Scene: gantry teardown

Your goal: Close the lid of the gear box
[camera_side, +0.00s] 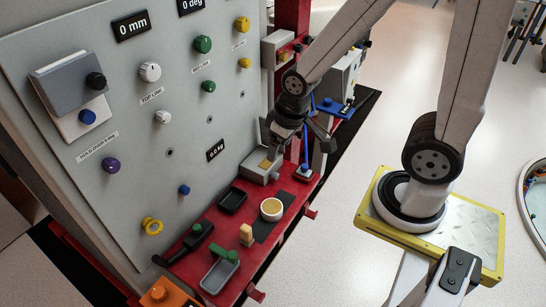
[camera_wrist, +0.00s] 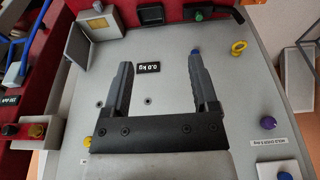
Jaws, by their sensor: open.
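The gear box (camera_side: 258,174) is a small grey box on the red shelf against the panel, with a yellowish part on its top. In the wrist view the gear box (camera_wrist: 103,30) is at the upper left, and a grey plate that looks like its raised lid (camera_wrist: 79,46) stands at its left side. In the side view my gripper covers much of the lid's area. My gripper (camera_side: 300,142) is above and beside the box, apart from it as far as I can tell. In the wrist view its jaws (camera_wrist: 160,65) are wide apart with nothing between them.
The grey panel (camera_side: 135,195) with knobs rises behind the red shelf (camera_side: 212,218). A black tray (camera_side: 232,200), a round cup (camera_side: 271,209) and a grey tray (camera_side: 219,276) are on the shelf. A blue-based post (camera_side: 304,170) stands close to the box's right.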

